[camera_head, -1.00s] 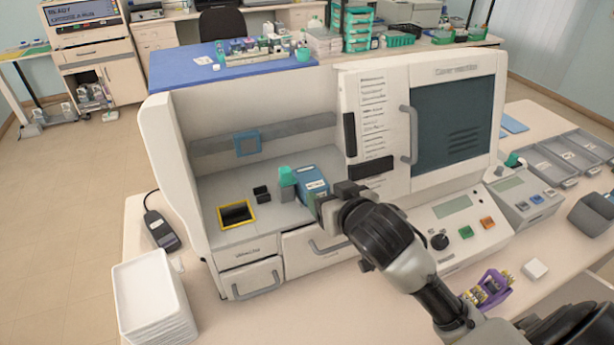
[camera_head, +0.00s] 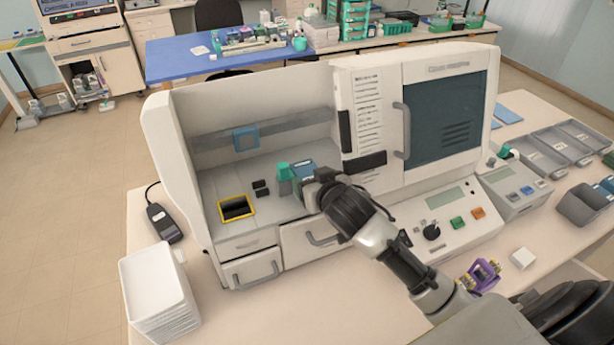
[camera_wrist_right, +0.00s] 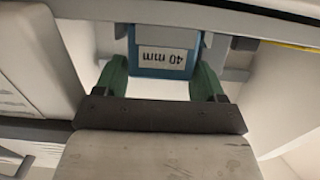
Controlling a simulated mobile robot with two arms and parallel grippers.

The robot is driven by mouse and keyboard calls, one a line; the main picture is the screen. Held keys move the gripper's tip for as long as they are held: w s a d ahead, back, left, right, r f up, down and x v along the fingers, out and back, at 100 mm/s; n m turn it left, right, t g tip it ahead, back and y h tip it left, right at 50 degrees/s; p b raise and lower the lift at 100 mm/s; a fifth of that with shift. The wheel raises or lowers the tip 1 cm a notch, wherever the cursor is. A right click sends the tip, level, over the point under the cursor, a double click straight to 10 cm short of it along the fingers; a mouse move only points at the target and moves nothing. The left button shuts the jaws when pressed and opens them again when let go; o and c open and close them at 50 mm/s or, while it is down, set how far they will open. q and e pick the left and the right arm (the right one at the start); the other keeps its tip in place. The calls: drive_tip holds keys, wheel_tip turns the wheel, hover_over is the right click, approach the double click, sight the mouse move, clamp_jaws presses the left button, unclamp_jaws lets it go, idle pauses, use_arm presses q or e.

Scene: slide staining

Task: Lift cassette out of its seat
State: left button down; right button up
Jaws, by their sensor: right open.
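My left gripper is not in view.
A yellow-rimmed opening (camera_head: 236,208) and small black blocks (camera_head: 260,188) lie left of the cassette in the bay. The bay's dividing wall with a black handle (camera_head: 345,132) stands close on the right. White stacked trays (camera_head: 158,290) stand at the front left.

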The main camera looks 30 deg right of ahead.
drive_tip(key=shift+s, duration=0.1)
drive_tip(key=c, duration=0.6)
drive_tip(key=shift+c, duration=0.4)
drive_tip(key=shift+r, duration=0.15)
